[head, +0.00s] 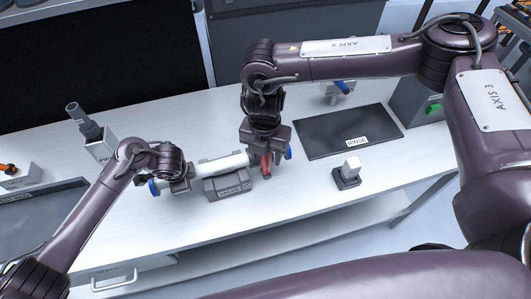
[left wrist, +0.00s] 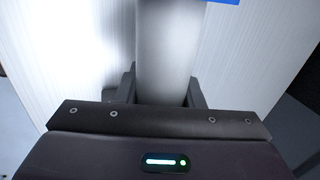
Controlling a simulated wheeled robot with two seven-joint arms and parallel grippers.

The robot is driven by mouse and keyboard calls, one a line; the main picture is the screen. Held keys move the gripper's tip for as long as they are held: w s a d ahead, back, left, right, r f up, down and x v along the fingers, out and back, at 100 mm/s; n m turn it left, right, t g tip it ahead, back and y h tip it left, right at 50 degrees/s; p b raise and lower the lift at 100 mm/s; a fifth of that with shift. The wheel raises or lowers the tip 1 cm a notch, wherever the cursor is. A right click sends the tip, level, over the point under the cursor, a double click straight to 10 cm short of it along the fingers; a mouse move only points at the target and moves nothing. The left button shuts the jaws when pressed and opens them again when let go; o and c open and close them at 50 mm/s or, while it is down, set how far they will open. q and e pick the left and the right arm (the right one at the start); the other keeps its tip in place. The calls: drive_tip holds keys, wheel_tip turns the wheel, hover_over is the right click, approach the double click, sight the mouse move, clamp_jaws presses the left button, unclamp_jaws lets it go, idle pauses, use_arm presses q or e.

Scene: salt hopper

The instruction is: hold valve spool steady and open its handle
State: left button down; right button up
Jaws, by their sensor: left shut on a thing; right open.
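The valve spool (head: 222,165) is a white pipe with blue ends, lying in a grey cradle (head: 229,187) on the white table. My left gripper (head: 180,184) is shut on the spool near its left blue end. The red handle (head: 266,168) is at the spool's right end. My right gripper (head: 265,148) is open directly above the handle and hides part of it; I cannot tell whether they touch.
A dark mat (head: 348,133) lies right of the spool. A small white block on a dark base (head: 347,175) stands near the front edge. A grey holder with a dark tool (head: 98,145) stands at left. Bare table lies in front of the cradle.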

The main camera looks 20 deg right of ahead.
drive_tip(key=shift+f, duration=0.2)
drive_tip(key=shift+c, duration=0.3)
clamp_jaws()
